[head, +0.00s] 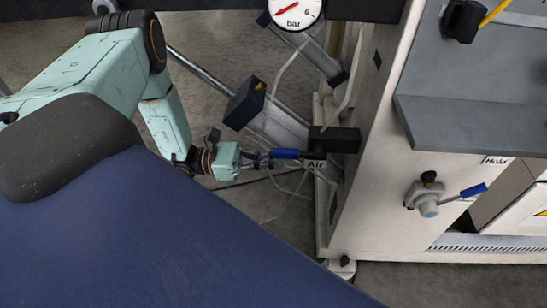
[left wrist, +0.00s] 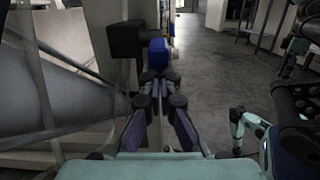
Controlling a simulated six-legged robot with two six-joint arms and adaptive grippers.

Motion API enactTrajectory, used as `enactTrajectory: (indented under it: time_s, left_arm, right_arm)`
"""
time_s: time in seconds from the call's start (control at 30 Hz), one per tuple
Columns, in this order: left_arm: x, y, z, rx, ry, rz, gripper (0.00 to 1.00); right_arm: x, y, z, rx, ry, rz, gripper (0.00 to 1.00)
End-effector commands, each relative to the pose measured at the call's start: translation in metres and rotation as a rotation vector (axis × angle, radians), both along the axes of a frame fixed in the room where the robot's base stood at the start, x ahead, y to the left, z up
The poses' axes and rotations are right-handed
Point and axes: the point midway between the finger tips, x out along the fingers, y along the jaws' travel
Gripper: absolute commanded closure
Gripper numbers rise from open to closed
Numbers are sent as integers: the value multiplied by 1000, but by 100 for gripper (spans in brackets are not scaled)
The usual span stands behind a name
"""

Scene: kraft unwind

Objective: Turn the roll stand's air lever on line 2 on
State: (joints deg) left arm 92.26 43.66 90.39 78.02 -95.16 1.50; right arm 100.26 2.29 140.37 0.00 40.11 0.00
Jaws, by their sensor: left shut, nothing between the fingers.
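The air lever shows in the head view as a blue handle (head: 287,153) lying roughly level. It points left from a black block (head: 340,140) on the side of the pale machine, above an "Air" label (head: 316,165). My left gripper (head: 266,160) is shut and empty, with its fingertips at the free left end of the handle. Whether they touch it I cannot tell. In the left wrist view the blue handle (left wrist: 158,52) stands end-on just beyond the shut fingertips (left wrist: 158,82). My right gripper is not in view.
A second valve (head: 428,195) with a blue-handled lever (head: 473,190) sits on the machine's front at the right. A pressure gauge (head: 294,12) is at the top. A dark box (head: 245,103) and a diagonal bar are close above my left gripper. Grey floor lies below.

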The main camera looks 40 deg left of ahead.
Motion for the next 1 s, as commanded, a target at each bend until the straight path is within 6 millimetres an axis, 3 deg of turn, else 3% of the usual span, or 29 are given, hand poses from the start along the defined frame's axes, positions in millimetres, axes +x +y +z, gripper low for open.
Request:
enactTrajectory:
  time_s: [0.63, 1.0]
  left_arm:
    - [0, 1, 10, 110, 69, 2, 100]
    - [3, 2, 22, 117, 73, -2, 100]
  right_arm:
    - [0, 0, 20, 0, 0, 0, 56]
    - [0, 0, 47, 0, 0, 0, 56]
